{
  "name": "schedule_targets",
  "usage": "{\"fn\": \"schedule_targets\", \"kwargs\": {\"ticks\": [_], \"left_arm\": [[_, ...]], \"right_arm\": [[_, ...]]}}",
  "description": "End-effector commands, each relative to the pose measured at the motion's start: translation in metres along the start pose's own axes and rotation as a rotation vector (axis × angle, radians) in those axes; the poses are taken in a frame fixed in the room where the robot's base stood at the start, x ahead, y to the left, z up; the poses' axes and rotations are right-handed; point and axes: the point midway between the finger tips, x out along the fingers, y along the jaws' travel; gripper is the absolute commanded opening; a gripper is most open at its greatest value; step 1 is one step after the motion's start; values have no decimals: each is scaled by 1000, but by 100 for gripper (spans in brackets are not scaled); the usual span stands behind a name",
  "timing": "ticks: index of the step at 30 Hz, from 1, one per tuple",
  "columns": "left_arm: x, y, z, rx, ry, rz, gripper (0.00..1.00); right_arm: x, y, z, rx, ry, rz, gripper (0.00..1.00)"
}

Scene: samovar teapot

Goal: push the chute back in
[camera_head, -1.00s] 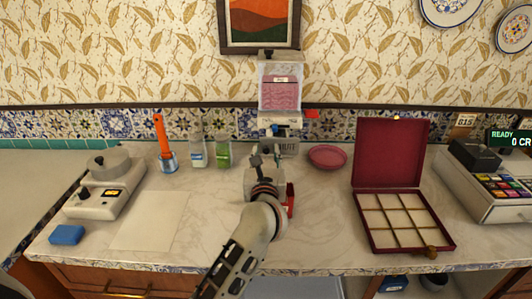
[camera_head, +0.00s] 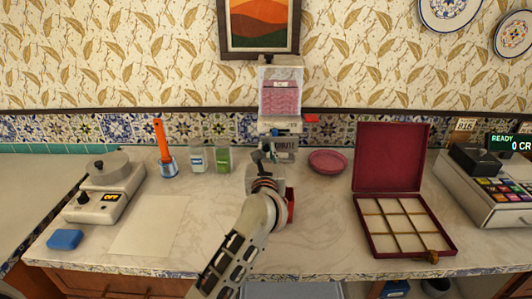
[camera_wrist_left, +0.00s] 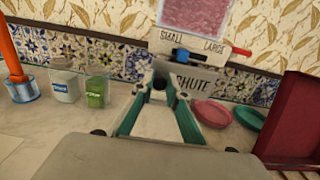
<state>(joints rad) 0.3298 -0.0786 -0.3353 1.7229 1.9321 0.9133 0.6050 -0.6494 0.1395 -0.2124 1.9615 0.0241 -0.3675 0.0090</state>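A dispenser (camera_head: 281,97) with pink contents stands against the back wall. In the left wrist view its SMALL/LARGE slider plate (camera_wrist_left: 198,45) shows above a label plate reading CHUTE (camera_wrist_left: 196,86). The label also shows in the head view (camera_head: 285,146), just right of my gripper. My left gripper (camera_head: 265,150) is in front of the dispenser's lower part. In the left wrist view its teal fingers (camera_wrist_left: 161,88) point at the area below the slider plate, with a pale surface between them and something dark at the tips. Contact and finger closure are unclear. The fingers partly hide the chute. My right gripper is out of view.
A pink dish (camera_head: 328,161) and an open red compartment box (camera_head: 390,160) are to the right. Two jars (camera_head: 197,158) (camera_head: 223,160) and a holder with an orange handle (camera_head: 160,140) are to the left.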

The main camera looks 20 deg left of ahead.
Motion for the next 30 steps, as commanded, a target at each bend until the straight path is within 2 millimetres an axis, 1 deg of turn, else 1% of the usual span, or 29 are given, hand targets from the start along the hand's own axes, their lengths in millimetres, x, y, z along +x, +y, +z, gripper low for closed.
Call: {"fn": "schedule_targets", "kwargs": {"ticks": [1, 2, 11, 14, 17, 19, 27, 30], "left_arm": [[1, 1, 3, 0, -5, 1, 27], [1, 1, 3, 0, -5, 1, 31], [0, 1, 2, 1, -3, 1, 31], [-3, 0, 1, 1, -2, 1, 31], [-14, 0, 0, 1, -2, 1, 31], [-26, 0, 1, -1, -2, 0, 31], [-81, 0, 1, -2, -1, 0, 31], [-97, 0, 1, 0, -2, 0, 31]], "right_arm": [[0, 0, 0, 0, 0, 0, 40], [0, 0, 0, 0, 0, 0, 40], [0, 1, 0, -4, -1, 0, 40], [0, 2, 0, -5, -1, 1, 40], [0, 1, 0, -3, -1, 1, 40], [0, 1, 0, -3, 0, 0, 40], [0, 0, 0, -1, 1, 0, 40], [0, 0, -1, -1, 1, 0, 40]]}}
